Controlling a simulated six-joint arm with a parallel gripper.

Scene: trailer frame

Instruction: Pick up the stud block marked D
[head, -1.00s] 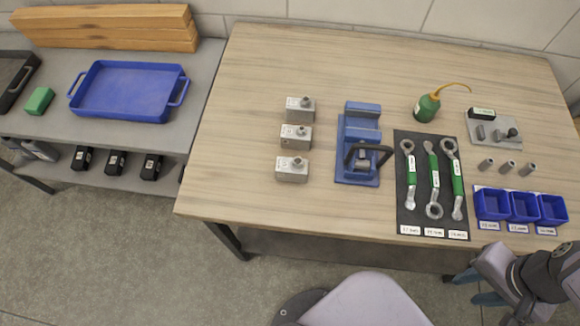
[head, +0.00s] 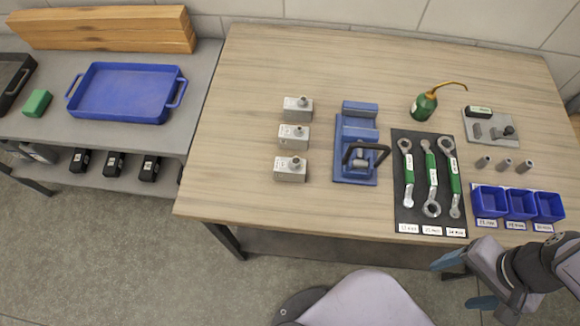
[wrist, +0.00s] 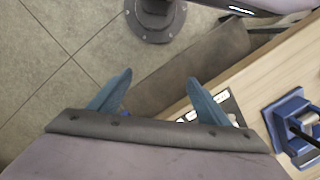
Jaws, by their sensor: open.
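Three grey metal stud blocks stand in a column on the left half of the wooden table in the head view: a back one (head: 298,109), a middle one (head: 293,137) and a front one (head: 290,169). Each has a stud on top and a small marking. The letters are too small to read, so I cannot tell which is D. My gripper (head: 465,284) is at the lower right of the head view, off the table's front edge and far from the blocks. In the wrist view my gripper (wrist: 158,92) is open and empty, with floor beyond its fingers.
A blue clamp fixture (head: 357,150) stands right of the blocks. A dark mat (head: 415,180) with wrenches, blue bins (head: 520,205), small sockets and a green oil can (head: 424,106) lie farther right. The table around and left of the blocks is clear.

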